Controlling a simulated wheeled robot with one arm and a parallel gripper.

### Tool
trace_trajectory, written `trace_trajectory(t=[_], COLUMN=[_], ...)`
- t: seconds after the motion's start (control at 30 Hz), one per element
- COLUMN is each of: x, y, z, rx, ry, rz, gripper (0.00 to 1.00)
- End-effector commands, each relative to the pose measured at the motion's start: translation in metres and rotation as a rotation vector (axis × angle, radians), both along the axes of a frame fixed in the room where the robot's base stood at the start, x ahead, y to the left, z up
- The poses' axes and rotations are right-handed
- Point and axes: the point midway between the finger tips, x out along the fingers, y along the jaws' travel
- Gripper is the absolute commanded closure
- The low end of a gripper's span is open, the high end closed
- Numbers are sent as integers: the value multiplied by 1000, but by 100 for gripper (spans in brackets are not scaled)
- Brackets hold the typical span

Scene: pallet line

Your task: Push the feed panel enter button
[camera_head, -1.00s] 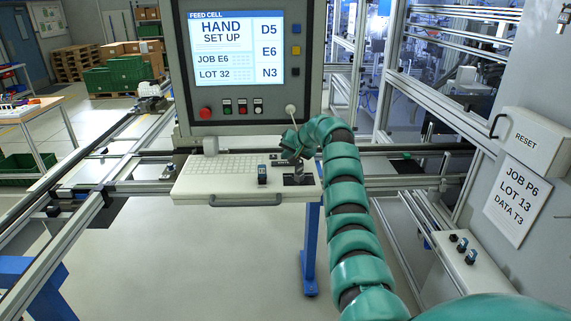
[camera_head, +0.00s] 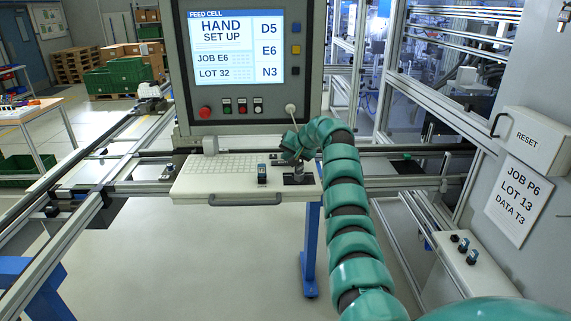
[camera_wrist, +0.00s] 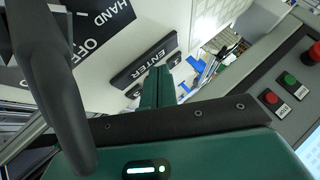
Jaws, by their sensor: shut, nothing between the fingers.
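In the wrist view a black ENTER bar (camera_wrist: 145,60) with white lettering sits on the pale console surface. My gripper (camera_wrist: 156,78) is shut and empty, its green fingertips beside the lower edge of the ENTER bar in the picture. I cannot tell whether they touch it. In the head view my gripper (camera_head: 298,172) is low over the right part of the white keyboard shelf (camera_head: 205,190), and the hand hides the bar there. The feed cell screen (camera_head: 236,50) above the shelf reads HAND SET UP.
A dark HAND–OFF plate (camera_wrist: 98,15) lies close by, with a large black lever (camera_wrist: 50,75) near the camera. Red (camera_wrist: 271,98) and green buttons are at the right. In the head view a small upright switch (camera_head: 262,174) stands left of my gripper. A RESET box (camera_head: 530,140) is at right.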

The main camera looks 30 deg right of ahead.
Motion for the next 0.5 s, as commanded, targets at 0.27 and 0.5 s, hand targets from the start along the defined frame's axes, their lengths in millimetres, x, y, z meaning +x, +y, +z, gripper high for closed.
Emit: trace_trajectory(t=[0.27, 0.5], x=[0, 0], y=[0, 0], z=[-3, -5], rx=[0, 0], ry=[0, 0], rz=[0, 0], gripper=[100, 100])
